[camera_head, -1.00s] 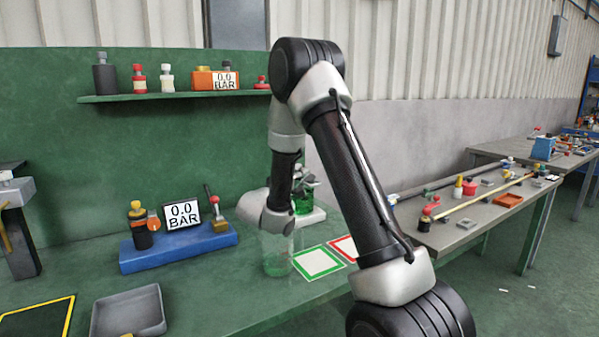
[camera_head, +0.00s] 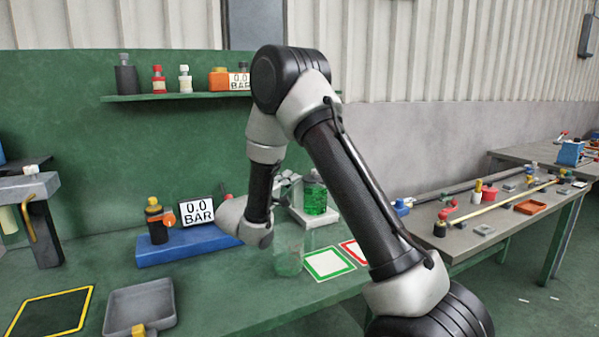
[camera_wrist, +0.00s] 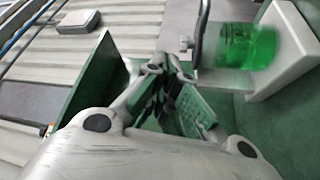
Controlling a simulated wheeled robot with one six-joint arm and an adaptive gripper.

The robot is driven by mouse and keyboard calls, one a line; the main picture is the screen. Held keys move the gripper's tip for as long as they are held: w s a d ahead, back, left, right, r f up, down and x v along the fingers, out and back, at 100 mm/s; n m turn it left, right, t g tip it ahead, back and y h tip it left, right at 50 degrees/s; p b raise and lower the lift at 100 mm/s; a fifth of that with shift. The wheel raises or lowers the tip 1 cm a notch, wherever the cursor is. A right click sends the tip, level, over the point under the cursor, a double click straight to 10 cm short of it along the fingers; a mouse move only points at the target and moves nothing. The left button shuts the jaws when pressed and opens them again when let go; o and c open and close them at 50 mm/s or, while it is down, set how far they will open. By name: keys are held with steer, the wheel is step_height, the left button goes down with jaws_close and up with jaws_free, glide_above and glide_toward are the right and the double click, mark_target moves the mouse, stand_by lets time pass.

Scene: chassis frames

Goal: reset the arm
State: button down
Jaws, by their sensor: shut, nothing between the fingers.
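My arm is bent across the middle of the head view, with its wrist (camera_head: 247,217) low over the green bench (camera_head: 225,290). My gripper (camera_wrist: 165,85) shows in the wrist view with its fingers together and nothing held. In the head view it is mostly hidden behind the arm links. A container of green liquid (camera_head: 314,197) on a white stand is just right of the wrist, and it also shows in the wrist view (camera_wrist: 248,45), apart from the fingers. A clear glass vessel (camera_head: 289,258) stands on the bench below the wrist.
A blue gauge block (camera_head: 185,247) with a 0.0 BAR display is left of the wrist. A grey tray (camera_head: 140,305) and a yellow-edged mat (camera_head: 48,312) lie at the front left. Green and red framed squares (camera_head: 328,263) are right of the glass. A shelf (camera_head: 180,96) runs behind.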

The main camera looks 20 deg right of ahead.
steer(key=s+d+r+m+g+y, duration=0.2)
steer(key=s+d+r+g, duration=0.15)
steer(key=s, duration=0.45)
steer(key=s+d+r+m+g+y, duration=0.1)
steer(key=s+d+r+g+y, duration=0.1)
steer(key=s+d+g, duration=0.45)
steer(key=s+d+r+m+g+y, duration=0.1)
steer(key=s+d+r+m, duration=0.15)
steer(key=s, duration=0.65)
steer(key=s+a+f+n+t+y, duration=0.1)
steer(key=s+a+t+y, duration=0.1)
steer(key=s+a+y, duration=0.3)
steer(key=s+a+f+n+t+y, duration=0.1)
steer(key=s+a+f+t+y, duration=0.1)
steer(key=s+a+y, duration=0.4)
steer(key=shift+s+a+n+t+y, duration=0.3)
steer(key=shift+s+t+y, duration=0.25)
steer(key=shift+s, duration=1.95)
steer(key=shift+f, duration=0.1)
